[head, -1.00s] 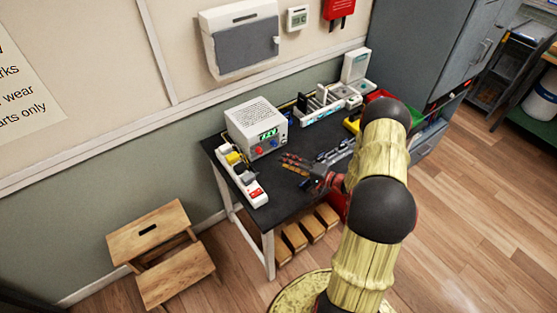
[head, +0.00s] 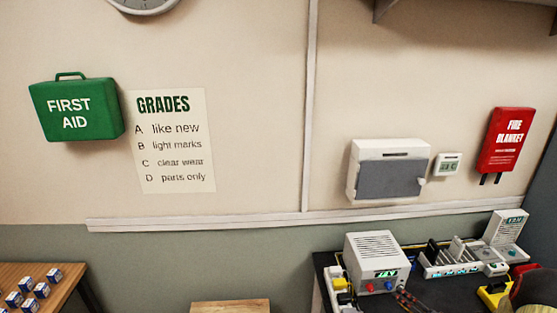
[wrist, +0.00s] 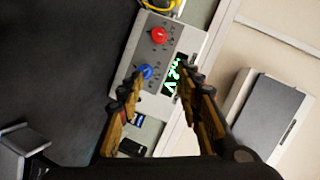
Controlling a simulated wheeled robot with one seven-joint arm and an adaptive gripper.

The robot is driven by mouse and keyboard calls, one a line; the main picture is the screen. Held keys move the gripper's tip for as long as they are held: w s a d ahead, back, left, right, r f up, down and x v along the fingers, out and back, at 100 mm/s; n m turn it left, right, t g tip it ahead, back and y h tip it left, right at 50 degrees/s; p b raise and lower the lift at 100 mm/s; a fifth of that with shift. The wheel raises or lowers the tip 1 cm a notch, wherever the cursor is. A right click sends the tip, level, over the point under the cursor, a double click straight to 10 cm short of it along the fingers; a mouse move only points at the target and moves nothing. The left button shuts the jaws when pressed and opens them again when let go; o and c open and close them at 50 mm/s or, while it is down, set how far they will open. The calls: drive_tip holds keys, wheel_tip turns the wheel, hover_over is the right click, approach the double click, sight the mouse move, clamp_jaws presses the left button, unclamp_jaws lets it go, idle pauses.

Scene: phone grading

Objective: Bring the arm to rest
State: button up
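My gripper (wrist: 163,71) shows in the wrist view with its two brown-and-black fingers apart. Nothing is held between them. Beyond the fingers is the front of a white power supply (wrist: 187,39) with a red knob, a blue knob and a lit green display. I cannot tell how far the fingers are from it. The power supply also shows in the head view (head: 372,252), on the dark bench at the lower right.
The dark bench (head: 440,291) also carries a white rack with slots (head: 452,262) and a yellow item (head: 493,292). A wooden table (head: 35,272) with several small boxes is at the lower left. A wall cabinet (head: 390,170) hangs above the bench.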

drive_tip(key=w+r+n+g+h, duration=0.1)
drive_tip(key=w+r+n+h, duration=0.15)
drive_tip(key=r, duration=0.45)
drive_tip(key=w+r+n+g+h, duration=0.1)
drive_tip(key=w+r+h, duration=0.2)
drive_tip(key=r, duration=0.4)
drive_tip(key=s+a+r+n+g+h+b, duration=0.1)
drive_tip(key=s+a+r, duration=0.2)
drive_tip(key=r, duration=0.3)
drive_tip(key=s+a+r+g+h, duration=0.1)
drive_tip(key=s+a+r+h, duration=0.15)
drive_tip(key=r, duration=0.25)
drive_tip(key=s+a+r+n+g+y, duration=0.2)
drive_tip(key=s+a, duration=0.8)
drive_tip(key=s, duration=0.5)
drive_tip(key=s+a+r+n+g+y, duration=0.2)
drive_tip(key=s+a+n, duration=0.1)
drive_tip(key=s+a, duration=0.8)
drive_tip(key=s, duration=0.5)
drive_tip(key=shift+a+r+g+b, duration=0.25)
drive_tip(key=shift+g+b, duration=0.05)
drive_tip(key=shift+b, duration=0.1)
drive_tip(key=shift+w+n, duration=0.1)
drive_tip(key=shift+n, duration=0.15)
